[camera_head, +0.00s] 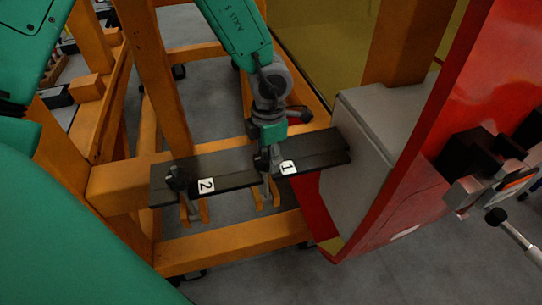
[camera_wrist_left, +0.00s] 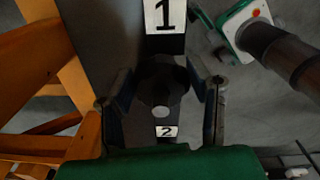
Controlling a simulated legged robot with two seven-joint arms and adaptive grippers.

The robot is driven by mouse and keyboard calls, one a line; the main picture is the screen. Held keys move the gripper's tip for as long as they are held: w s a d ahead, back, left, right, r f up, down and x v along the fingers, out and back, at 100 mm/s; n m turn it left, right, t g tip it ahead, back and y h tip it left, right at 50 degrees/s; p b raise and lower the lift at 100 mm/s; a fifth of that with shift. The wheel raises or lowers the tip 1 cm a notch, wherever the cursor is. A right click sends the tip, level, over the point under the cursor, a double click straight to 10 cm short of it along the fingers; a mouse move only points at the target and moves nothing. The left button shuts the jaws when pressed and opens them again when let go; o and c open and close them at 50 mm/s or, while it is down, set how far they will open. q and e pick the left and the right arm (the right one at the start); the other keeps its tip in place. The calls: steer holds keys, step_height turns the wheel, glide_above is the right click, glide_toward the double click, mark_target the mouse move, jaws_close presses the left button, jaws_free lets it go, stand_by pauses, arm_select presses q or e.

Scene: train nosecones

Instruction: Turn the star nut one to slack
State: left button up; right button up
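Star nut one (camera_wrist_left: 160,86) is a dark knob on a black bar (camera_head: 225,172), close to the white label 1 (camera_head: 288,167). In the head view my left gripper (camera_head: 267,150) comes down over it and mostly hides it. In the left wrist view the two fingers of my left gripper (camera_wrist_left: 165,92) stand on either side of the nut. A gap shows on both sides, so the gripper looks open around it. A second star nut (camera_head: 177,178) sits on the bar near label 2 (camera_head: 206,185). My right gripper is not in view.
An orange frame (camera_head: 230,241) stands below and behind the bar. The red nosecone (camera_head: 430,170) with a grey block (camera_head: 365,160) is close on the right. A metal latch with a black-knobbed lever (camera_head: 497,215) sticks out at far right.

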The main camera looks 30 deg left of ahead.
arm_select(q)
steer(key=shift+s+a+f, duration=0.15)
steer(key=shift+s+a, duration=0.2)
steer(key=shift+a, duration=0.25)
steer(key=shift+c, duration=0.3)
steer(key=shift+d, duration=0.3)
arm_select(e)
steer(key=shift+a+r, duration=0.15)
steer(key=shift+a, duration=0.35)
